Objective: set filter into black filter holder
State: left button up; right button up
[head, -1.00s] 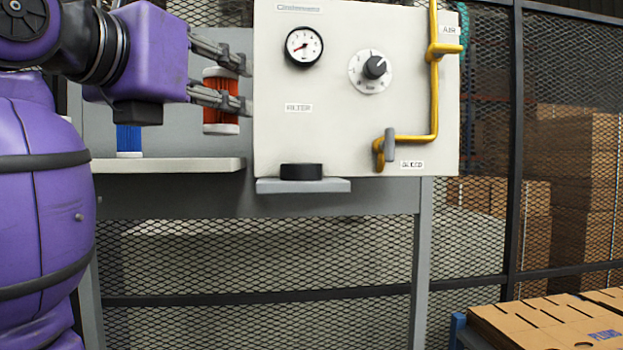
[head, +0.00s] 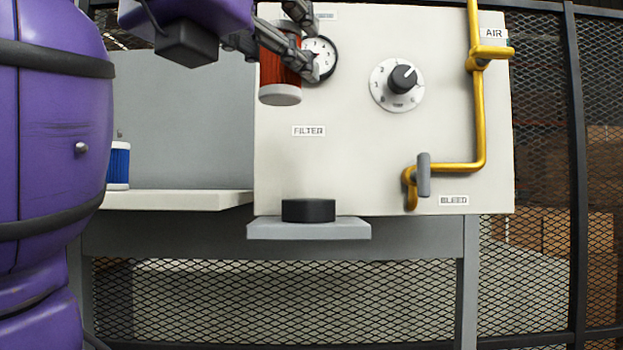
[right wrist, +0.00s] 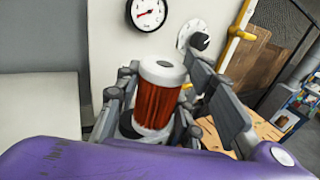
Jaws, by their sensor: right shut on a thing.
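The filter (head: 280,68) is an orange-red pleated cylinder with white end caps. My right gripper (head: 306,45) is shut on its side and holds it nearly upright in front of the panel. In the right wrist view the filter (right wrist: 157,95) stands between the fingers of the gripper (right wrist: 160,100), its white top cap showing. The black filter holder (head: 308,211) is a short round cup on a small grey shelf, below the FILTER label. In the head view the filter is well above the holder and a little to its left, apart from it. My left gripper is not in view.
The white panel (head: 345,170) carries a gauge (head: 321,60), a knob (head: 403,79) and a yellow pipe (head: 479,120) with a grey bleed handle (head: 423,175). A blue filter (head: 119,165) stands on the left shelf (head: 180,199). Space between filter and holder looks clear.

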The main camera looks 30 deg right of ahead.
jog(key=w+d+f, duration=0.2)
jog(key=d+f, duration=0.1)
jog(key=w+d+f, duration=0.2)
jog(key=w+f, duration=0.1)
jog(key=f, duration=0.1)
jog(key=w+d+f, duration=0.2)
jog(key=d+f, duration=0.1)
jog(key=f, duration=0.1)
jog(key=shift+w+d+f, duration=0.15)
jog(key=shift+w+d, duration=0.2)
jog(key=shift+w, duration=0.05)
jog(key=shift+f, duration=0.3)
jog(key=shift+a+f, duration=0.1)
jog(key=shift+f, duration=0.55)
jog(key=o, duration=1.2)
jog(key=shift+o, duration=0.2)
jog(key=shift+r, duration=0.1)
